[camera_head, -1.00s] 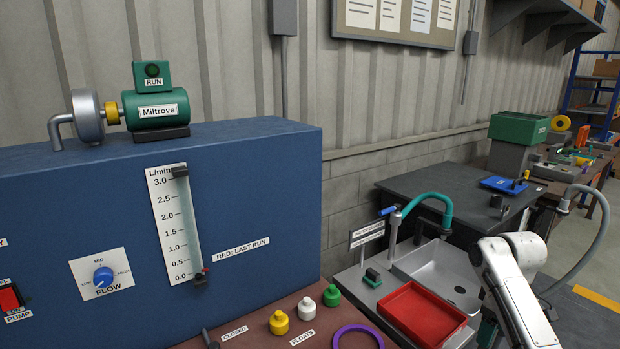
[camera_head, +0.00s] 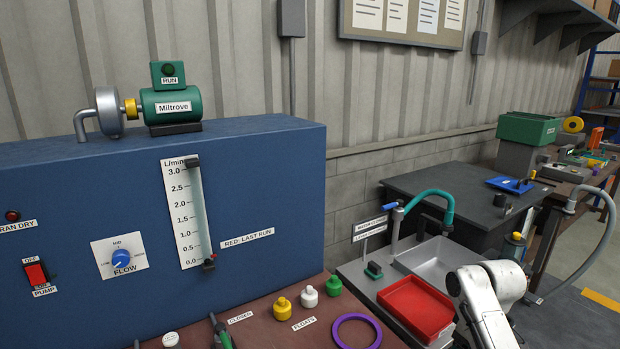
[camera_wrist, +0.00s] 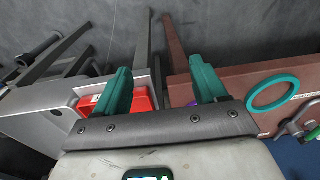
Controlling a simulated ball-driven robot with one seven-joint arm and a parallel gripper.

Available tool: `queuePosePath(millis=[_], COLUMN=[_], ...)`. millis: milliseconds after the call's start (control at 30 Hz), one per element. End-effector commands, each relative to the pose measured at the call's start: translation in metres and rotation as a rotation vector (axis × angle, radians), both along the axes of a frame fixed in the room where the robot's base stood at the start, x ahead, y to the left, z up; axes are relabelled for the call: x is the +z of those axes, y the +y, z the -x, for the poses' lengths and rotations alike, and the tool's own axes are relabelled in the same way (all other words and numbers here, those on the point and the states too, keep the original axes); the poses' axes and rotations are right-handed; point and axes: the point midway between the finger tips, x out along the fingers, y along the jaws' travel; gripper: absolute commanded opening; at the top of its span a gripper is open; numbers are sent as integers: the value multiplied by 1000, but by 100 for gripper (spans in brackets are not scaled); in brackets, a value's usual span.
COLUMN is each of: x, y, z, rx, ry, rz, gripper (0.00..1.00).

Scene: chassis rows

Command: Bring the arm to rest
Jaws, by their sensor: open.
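My gripper (camera_wrist: 160,90) shows in the wrist view with its two green fingers spread wide apart and nothing between them. Beyond the fingers are dark floor, table legs and the edges of two benches. In the head view my white arm (camera_head: 484,305) is at the lower right, bent, in front of the sink bench; the gripper itself is out of that picture. The red tray (camera_head: 415,308) lies just left of the arm. It also shows partly behind the left finger in the wrist view (camera_wrist: 142,101).
A blue panel (camera_head: 100,210) with a flow scale stands at left. Yellow, white and green floats (camera_head: 309,297) and a purple ring (camera_head: 356,332) lie on the brown bench. A sink (camera_head: 440,262) with a green tap (camera_head: 436,196) is behind the arm. Open floor is at right.

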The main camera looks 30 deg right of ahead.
Motion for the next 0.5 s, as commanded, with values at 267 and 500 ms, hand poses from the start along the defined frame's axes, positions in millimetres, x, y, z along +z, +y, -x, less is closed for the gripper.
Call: queuePosePath(millis=[267,500], x=[-45,-83], y=[115,224], z=[-4,52], rx=[0,-52], ry=[-49,-56], rz=[-62,-94], gripper=[71,71])
